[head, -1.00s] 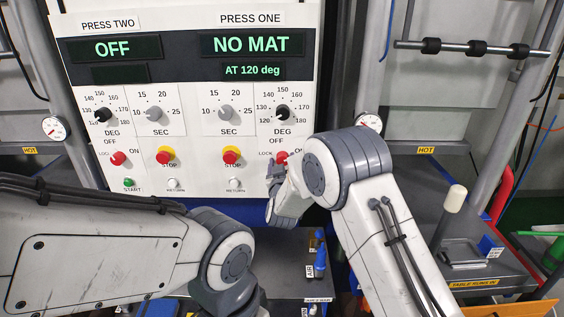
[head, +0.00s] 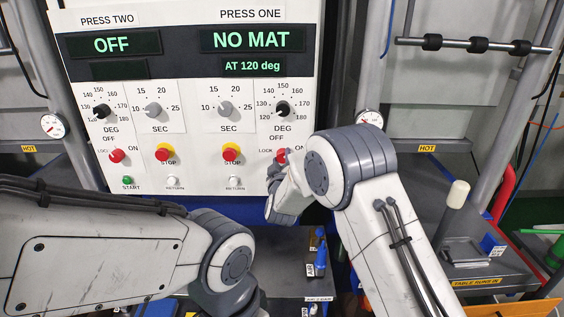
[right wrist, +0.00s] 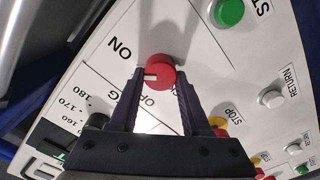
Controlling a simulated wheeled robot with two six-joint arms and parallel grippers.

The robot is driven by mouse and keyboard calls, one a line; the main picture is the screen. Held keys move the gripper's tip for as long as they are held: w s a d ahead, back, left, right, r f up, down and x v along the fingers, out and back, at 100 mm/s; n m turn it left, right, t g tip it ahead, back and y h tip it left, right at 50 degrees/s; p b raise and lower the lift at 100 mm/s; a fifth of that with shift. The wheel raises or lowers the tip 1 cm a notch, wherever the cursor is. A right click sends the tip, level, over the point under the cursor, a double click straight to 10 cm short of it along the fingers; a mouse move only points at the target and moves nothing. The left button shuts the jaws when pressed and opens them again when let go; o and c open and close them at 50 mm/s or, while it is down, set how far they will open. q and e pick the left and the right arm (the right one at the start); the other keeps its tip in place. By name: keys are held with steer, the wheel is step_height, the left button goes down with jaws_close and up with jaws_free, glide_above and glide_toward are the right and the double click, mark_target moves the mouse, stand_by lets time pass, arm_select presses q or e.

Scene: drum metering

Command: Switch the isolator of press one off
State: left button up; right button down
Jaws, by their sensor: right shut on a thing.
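The red isolator knob of press one (head: 280,155) sits low on the right side of the white panel, with OFF above it and ON to its right. My right gripper (head: 277,168) is at this knob, partly hidden by my own arm. In the right wrist view, my right gripper (right wrist: 158,84) is shut on the red knob (right wrist: 162,68), one finger on each side. The knob's white mark points left in that view, between the ON and OFF labels. The press one display (head: 252,40) reads NO MAT, AT 120 deg. My left gripper is out of view.
Press two's red isolator (head: 117,156) is at the panel's left, under a display reading OFF (head: 112,43). Red stop buttons on yellow (head: 231,153) and return buttons (head: 234,182) lie left of the gripped knob. A dark shelf (head: 285,255) is below.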

steer(key=n, duration=0.2)
steer(key=shift+a+n, duration=0.1)
steer(key=shift+n, duration=0.3)
steer(key=n, duration=0.3)
steer(key=shift+n, duration=0.3)
steer(key=n, duration=0.4)
steer(key=n+p, duration=0.1)
steer(key=n, duration=0.1)
steer(key=shift+f, duration=0.25)
steer(key=shift+n, duration=0.4)
steer(key=shift+c, duration=1.8)
jaws_free()
steer(key=shift+s, duration=0.1)
